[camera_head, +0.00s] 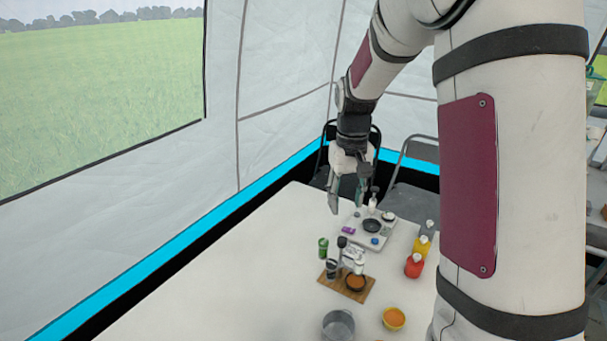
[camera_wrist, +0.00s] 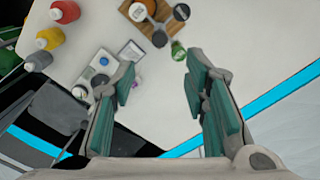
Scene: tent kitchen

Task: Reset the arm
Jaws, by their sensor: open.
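My gripper (camera_head: 347,193) hangs at the end of my arm over the far end of the white table (camera_head: 230,280). In the wrist view my gripper (camera_wrist: 168,98) has its two green-padded fingers spread wide apart. It is open and nothing shows between the fingers. The fingers are above the table and apart from the items on it. My large arm link covers the right part of the head view.
A light tray (camera_head: 389,232) with small items stands near the table's far end. A wooden board (camera_head: 338,287) holds several containers. A red bottle (camera_head: 413,266), a yellow bottle (camera_head: 421,245), an orange bowl (camera_head: 394,318) and a metal pot (camera_head: 338,326) stand nearby. The table's left side is clear.

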